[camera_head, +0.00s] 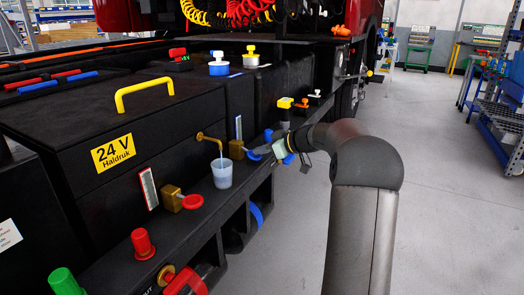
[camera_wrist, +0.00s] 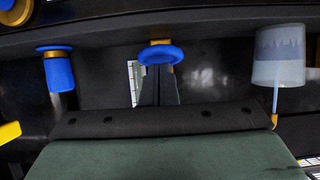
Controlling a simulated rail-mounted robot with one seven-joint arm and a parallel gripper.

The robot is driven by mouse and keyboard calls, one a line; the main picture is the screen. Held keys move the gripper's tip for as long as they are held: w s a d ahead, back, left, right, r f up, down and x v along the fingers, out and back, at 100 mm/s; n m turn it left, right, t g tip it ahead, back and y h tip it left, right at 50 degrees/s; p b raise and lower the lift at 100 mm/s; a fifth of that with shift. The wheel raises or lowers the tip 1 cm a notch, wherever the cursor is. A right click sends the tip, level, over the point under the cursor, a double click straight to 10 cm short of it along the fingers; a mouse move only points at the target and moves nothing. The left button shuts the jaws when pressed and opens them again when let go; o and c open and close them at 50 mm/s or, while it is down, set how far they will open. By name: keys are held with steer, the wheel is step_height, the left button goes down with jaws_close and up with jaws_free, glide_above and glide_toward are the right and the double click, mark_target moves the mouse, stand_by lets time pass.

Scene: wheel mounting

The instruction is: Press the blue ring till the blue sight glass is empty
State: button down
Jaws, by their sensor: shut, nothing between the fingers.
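The blue ring (camera_head: 253,155) sits on the front of a brass block (camera_head: 237,149) on the black truck side. It also shows in the wrist view (camera_wrist: 160,54). My gripper (camera_head: 264,150) is shut and empty, and its fingertips (camera_wrist: 158,72) reach the ring; whether they press on it I cannot tell. The blue-framed sight glass (camera_head: 238,127) stands upright above the block. In the wrist view a white strip of it (camera_wrist: 134,82) shows beside the fingers, partly hidden; its level is not readable.
A cup with bluish liquid (camera_head: 222,175) stands left of the ring, under a brass spout (camera_head: 208,138) with a thin pale stream. A red ring (camera_head: 193,202) and red-framed glass (camera_head: 148,187) are nearer. A blue knob (camera_wrist: 59,72) stands on the ring's other side.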

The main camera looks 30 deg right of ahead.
steer(key=shift+r, duration=0.75)
steer(key=s+d+r+p, duration=0.1)
steer(key=s+d+r, duration=0.1)
steer(key=r, duration=0.3)
steer(key=s+d+r+p, duration=0.2)
steer(key=s+r, duration=0.2)
steer(key=r, duration=0.1)
steer(key=shift+s+d+r, duration=0.15)
steer(key=shift+s+d, duration=0.15)
steer(key=shift+d, duration=0.1)
